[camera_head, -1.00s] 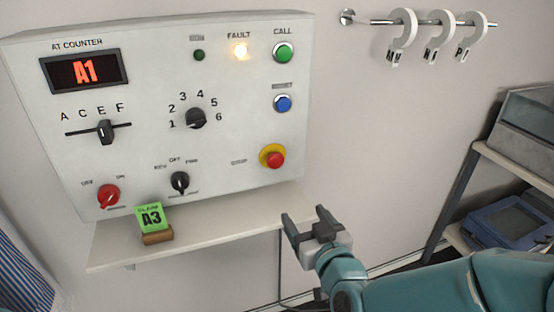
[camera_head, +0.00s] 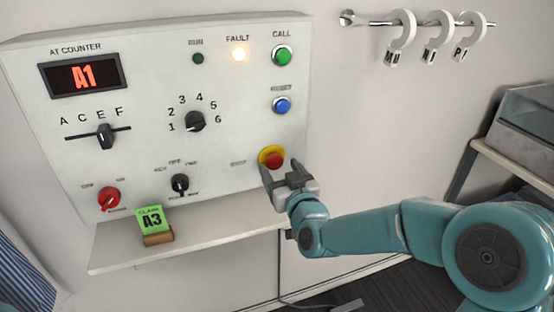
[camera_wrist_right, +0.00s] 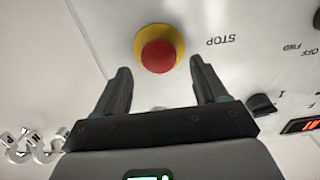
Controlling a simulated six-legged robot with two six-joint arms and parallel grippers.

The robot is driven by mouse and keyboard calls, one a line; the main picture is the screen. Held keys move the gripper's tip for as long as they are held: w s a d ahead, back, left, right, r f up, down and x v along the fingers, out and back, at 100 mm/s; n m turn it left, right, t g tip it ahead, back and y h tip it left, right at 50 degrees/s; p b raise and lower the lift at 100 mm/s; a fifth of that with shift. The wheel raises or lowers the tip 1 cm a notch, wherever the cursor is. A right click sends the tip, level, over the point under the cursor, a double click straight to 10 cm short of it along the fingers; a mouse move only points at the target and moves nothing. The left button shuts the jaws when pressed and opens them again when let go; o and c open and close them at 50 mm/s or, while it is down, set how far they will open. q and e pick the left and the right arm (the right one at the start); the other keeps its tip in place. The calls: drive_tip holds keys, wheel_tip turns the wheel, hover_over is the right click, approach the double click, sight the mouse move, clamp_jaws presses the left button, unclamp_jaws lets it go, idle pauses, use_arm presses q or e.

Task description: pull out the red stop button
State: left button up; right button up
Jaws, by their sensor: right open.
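The red stop button (camera_head: 274,160) sits on a yellow ring at the lower right of the white control panel (camera_head: 140,120). I cannot tell whether a finger touches the button. My left gripper is not in view.
A shelf (camera_head: 215,228) runs below the panel and holds a green A3 card (camera_head: 151,219). A blue button (camera_head: 282,104) and a lit fault lamp (camera_head: 239,54) are above the stop button. A rail with white rings (camera_head: 402,30) is at the upper right.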

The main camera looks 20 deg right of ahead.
sight(276, 163)
drive_tip(key=shift+w, duration=1.55)
